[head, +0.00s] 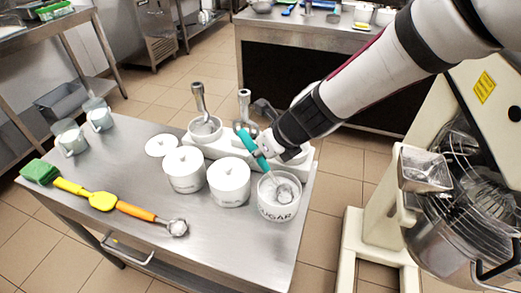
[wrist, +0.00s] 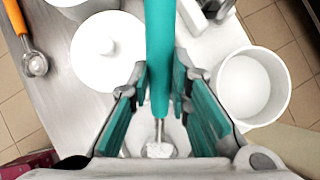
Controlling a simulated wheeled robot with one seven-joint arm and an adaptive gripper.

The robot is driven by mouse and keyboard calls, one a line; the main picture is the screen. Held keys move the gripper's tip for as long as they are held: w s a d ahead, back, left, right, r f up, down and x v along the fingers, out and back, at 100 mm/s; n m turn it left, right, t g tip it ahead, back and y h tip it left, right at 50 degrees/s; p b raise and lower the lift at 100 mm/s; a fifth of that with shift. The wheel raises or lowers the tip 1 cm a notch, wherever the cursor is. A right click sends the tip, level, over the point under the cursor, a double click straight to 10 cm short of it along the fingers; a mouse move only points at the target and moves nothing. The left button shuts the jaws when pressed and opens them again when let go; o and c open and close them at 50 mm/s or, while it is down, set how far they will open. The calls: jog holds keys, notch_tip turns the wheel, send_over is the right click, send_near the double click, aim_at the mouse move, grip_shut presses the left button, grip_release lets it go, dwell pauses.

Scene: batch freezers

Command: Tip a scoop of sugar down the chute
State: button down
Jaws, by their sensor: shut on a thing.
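My gripper (head: 258,146) is shut on the teal handle of a scoop (head: 246,140); the handle also runs between the fingers in the wrist view (wrist: 159,60). The scoop slants down, and its metal bowl is at the mouth of an open white pot (head: 277,214) marked SUGAR. In the wrist view the bowl (wrist: 160,150) looks pale, but I cannot tell how much sugar it holds. The likely chute is a square metal hopper (head: 424,182) on the mixer-like machine at the right, well apart from my gripper.
Two lidded white pots (head: 185,186) (head: 229,199) stand left of the sugar pot. A white holder (head: 222,148) with more scoops is behind. Floor shows between table and machine.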

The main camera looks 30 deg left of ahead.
aim_at(261, 159)
jog(key=shift+s+d+b, duration=0.25)
jog(key=shift+d+b, duration=0.65)
jog(key=shift+d, duration=0.2)
jog(key=shift+a+r+p, duration=0.1)
jog(key=shift+r+p, duration=0.1)
jog(key=shift+p, duration=0.5)
jog(key=shift+w+a+h+p, duration=0.2)
jog(key=shift+h+p, duration=0.1)
jog(key=shift+p, duration=1.3)
jog(key=shift+s+a+f+h+p, duration=0.1)
jog(key=shift+s+f+h+p, duration=0.25)
jog(key=shift+p, duration=1.9)
jog(key=shift+w+a+r+p, duration=0.1)
jog(key=shift+a+r+p, duration=0.1)
jog(key=shift+r+p, duration=1.05)
jog(key=shift+w+a+r+p, duration=0.1)
jog(key=shift+a+r+p, duration=0.05)
jog(key=shift+r+p, duration=1.05)
jog(key=shift+a+f+p, duration=0.1)
jog(key=shift+f+p, duration=0.15)
jog(key=shift+p, duration=0.15)
jog(key=shift+w+a+h+p, duration=0.15)
jog(key=shift+h+p, duration=0.1)
jog(key=shift+p, duration=0.3)
jog(key=shift+a+g+h+p, duration=0.15)
jog(key=shift+g+h+p, duration=0.2)
jog(key=shift+p, duration=0.6)
